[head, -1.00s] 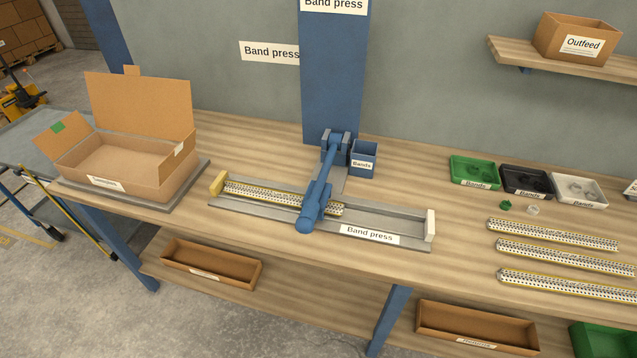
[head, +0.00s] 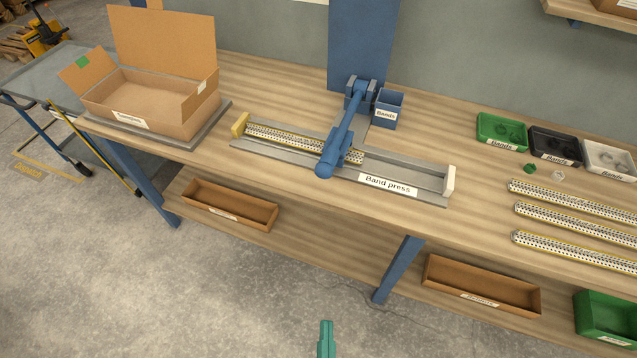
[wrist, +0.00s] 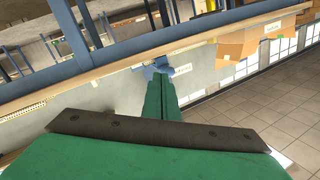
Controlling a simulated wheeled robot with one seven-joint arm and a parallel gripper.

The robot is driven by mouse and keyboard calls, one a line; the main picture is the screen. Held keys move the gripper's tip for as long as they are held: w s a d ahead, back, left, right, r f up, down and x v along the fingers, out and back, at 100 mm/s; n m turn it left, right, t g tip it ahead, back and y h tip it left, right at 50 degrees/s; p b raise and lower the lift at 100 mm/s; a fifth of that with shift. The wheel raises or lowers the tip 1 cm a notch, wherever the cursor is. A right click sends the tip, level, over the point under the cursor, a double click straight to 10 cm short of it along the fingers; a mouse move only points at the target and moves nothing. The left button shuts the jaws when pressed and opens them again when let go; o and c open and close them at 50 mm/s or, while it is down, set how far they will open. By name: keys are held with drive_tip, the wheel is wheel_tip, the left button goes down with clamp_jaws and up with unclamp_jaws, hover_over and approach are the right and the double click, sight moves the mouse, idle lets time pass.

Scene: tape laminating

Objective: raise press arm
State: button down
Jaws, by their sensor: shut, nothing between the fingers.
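The blue press arm (head: 343,138) of the band press is lowered across the grey press bed (head: 410,174), over a perforated strip (head: 290,139) with yellow edges. Its rounded handle end points toward the table's front edge. My gripper (head: 326,325) shows as a green tip at the bottom of the head view, in front of the table and well apart from the press arm. In the wrist view my green gripper fingers (wrist: 161,95) lie together and hold nothing. A blue shape near their tips in that view is too small to make out.
A blue bands bin (head: 388,109) stands beside the press hinge. An open carton (head: 150,104) sits at left. Several strips (head: 575,205) and small trays (head: 501,132) lie at right. The table's front edge and lower shelf lie between my gripper and the press.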

drive_tip(key=w+f+m+t+y, duration=0.1)
drive_tip(key=w+f+m+t, duration=0.15)
drive_tip(key=w+m, duration=0.6)
drive_tip(key=m+t+h, duration=0.4)
drive_tip(key=m+h, duration=0.7)
drive_tip(key=m, duration=1.8)
approach(316, 196)
wheel_tip(316, 196, up, 3)
drive_tip(key=shift+a+r+m+g+h, duration=0.2)
drive_tip(key=shift+m+g+h, duration=0.15)
drive_tip(key=shift+m+h, duration=0.45)
drive_tip(key=shift+w, duration=0.1)
drive_tip(key=x, duration=1)
